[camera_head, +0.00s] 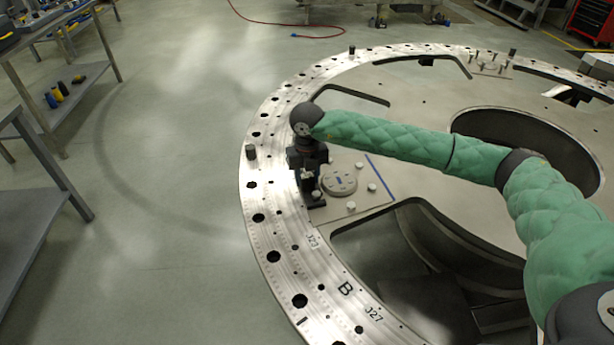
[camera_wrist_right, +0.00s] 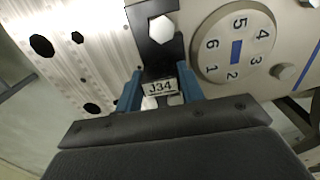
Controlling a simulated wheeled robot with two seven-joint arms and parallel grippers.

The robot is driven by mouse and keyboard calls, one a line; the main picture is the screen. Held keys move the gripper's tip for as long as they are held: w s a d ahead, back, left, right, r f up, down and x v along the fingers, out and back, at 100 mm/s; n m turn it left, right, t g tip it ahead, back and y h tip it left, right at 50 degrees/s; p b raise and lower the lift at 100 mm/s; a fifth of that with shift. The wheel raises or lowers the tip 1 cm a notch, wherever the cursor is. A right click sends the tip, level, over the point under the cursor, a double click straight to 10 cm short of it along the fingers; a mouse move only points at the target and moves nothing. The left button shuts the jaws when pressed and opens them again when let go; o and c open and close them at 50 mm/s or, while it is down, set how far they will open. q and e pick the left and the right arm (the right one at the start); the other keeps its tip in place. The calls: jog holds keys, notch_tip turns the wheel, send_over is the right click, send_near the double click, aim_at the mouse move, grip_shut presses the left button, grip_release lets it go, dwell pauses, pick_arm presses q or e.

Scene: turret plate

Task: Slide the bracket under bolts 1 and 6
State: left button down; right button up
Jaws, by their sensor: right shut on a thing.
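My right gripper (camera_head: 309,180) points down at the ring's inner edge, left of the numbered disc (camera_head: 339,182). In the right wrist view, its blue fingers (camera_wrist_right: 160,90) are shut on a dark bracket (camera_wrist_right: 146,52) with a "J34" label. The bracket lies along the left side of the numbered disc (camera_wrist_right: 236,42), near its numbers 6 and 1. One hex bolt head (camera_wrist_right: 162,29) shows against the dark bracket. Another pale bolt head (camera_wrist_right: 176,100) is partly hidden below the label. I cannot tell how far the bracket reaches under them. My left gripper is out of view.
The large metal ring (camera_head: 262,235) with many holes curves around the plate. More bolts (camera_head: 351,206) stand around the disc. A large opening (camera_head: 410,245) lies in front of the plate.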

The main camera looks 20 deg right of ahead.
dwell(0.7)
jog(key=o, duration=1.3)
jog(key=shift+f, duration=0.1)
jog(key=shift+r, duration=1.55)
jog(key=shift+a+r, duration=0.1)
jog(key=a+r, duration=0.3)
jog(key=r, duration=0.2)
jog(key=shift+a+r+p, duration=0.4)
jog(key=shift+p, duration=0.05)
